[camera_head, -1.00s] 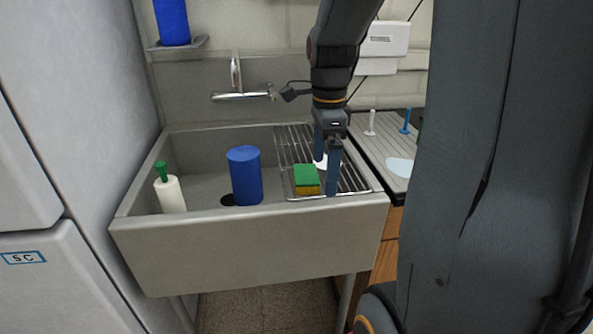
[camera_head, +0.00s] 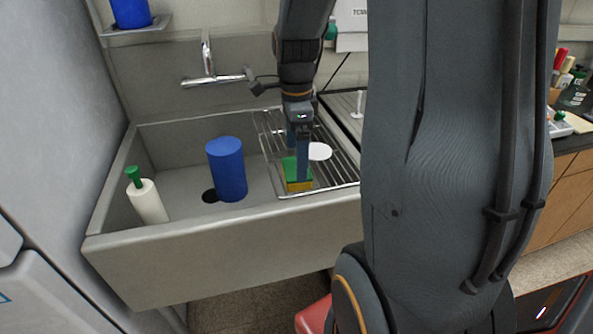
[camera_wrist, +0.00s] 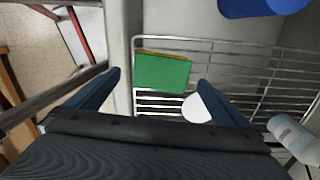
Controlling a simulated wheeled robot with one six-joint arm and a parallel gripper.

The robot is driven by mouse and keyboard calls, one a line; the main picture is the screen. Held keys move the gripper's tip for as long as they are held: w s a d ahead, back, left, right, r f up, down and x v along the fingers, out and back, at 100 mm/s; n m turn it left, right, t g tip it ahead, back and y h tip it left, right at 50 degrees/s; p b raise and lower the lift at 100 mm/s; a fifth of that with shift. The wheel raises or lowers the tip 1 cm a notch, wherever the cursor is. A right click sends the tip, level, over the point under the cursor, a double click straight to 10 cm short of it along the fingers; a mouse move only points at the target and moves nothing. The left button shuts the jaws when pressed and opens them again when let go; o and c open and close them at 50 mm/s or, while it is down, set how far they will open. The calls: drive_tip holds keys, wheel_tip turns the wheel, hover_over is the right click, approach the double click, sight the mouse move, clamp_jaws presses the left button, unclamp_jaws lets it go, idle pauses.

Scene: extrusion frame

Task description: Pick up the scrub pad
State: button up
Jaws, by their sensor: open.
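The scrub pad (camera_head: 299,184) is a small block, green on top and yellow below. It lies on the wire rack in the right part of the sink. In the wrist view the scrub pad (camera_wrist: 162,72) shows its green face, ahead of and between the two fingertips. My gripper (camera_head: 297,160) is open, just above the pad, and one finger partly hides it. In the wrist view the fingers of my gripper (camera_wrist: 160,78) stand apart with nothing held between them. I cannot tell whether a finger touches the pad.
The wire rack (camera_head: 335,170) spans the sink's right side. A white round object (camera_head: 319,151) lies beside the pad. A blue cylinder (camera_head: 227,170) and a white bottle with green top (camera_head: 147,198) stand in the sink (camera_head: 190,260). A faucet (camera_head: 212,78) is behind.

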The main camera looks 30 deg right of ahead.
drive_tip(key=shift+f+p, duration=0.35)
drive_tip(key=shift+f, duration=1.3)
drive_tip(key=shift+c, duration=0.4)
drive_tip(key=c, duration=1)
drive_tip(key=shift+c, duration=0.2)
